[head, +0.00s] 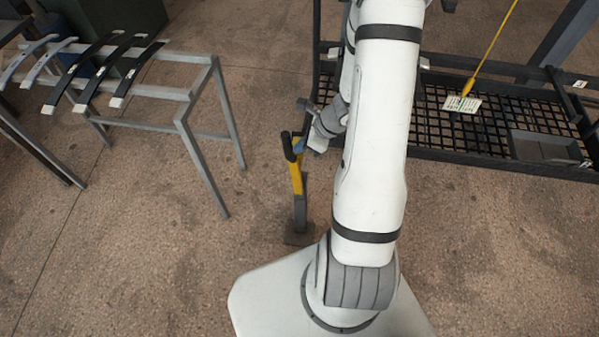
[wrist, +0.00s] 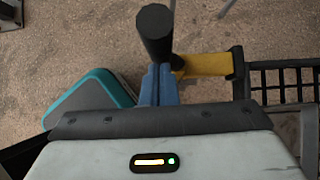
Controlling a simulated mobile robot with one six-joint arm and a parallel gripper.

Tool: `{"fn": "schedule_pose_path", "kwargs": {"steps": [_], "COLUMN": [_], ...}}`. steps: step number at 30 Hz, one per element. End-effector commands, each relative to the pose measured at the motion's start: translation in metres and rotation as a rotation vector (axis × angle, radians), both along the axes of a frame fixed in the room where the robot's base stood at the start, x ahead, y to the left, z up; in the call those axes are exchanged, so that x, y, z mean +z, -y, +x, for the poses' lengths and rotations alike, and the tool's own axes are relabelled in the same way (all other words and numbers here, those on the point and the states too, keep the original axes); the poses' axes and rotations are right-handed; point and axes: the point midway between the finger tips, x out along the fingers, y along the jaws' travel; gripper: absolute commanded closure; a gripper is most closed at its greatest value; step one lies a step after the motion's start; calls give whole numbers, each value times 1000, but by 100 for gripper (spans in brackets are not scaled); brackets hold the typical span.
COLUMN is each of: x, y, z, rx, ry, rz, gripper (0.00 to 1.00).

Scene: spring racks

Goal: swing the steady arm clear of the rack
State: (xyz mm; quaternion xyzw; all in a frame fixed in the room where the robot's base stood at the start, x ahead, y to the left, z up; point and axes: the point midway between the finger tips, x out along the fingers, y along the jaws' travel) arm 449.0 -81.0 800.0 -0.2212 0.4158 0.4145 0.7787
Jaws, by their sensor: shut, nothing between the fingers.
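The steady arm is a yellow bar (head: 296,178) with a black round grip (head: 288,147), on a short grey post (head: 300,215) on the floor. In the wrist view, its yellow bar (wrist: 205,65) runs right from the black grip (wrist: 155,30) to a dark end piece. My gripper (head: 299,145) is at the grip, its blue fingers together; in the wrist view the fingertips (wrist: 160,70) lie right against or just below the grip. I cannot tell whether they touch. The black mesh rack (head: 440,140) stands to the right, partly hidden by my arm.
A grey metal stand (head: 200,105) with several curved leaf springs (head: 85,70) is at the left. A yellow rod (head: 490,45) with a white tag (head: 462,104) hangs over the rack. A grey tray (head: 545,147) sits on the rack. Open floor lies between the stand and the post.

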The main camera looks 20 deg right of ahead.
Motion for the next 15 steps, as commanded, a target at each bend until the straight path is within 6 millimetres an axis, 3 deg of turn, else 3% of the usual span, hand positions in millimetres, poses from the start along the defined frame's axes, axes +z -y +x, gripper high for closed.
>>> {"fn": "schedule_pose_path", "kwargs": {"steps": [15], "x": [-1], "y": [-18], "z": [12], "rx": [2], "ry": [1], "rz": [-1], "gripper": [100]}}
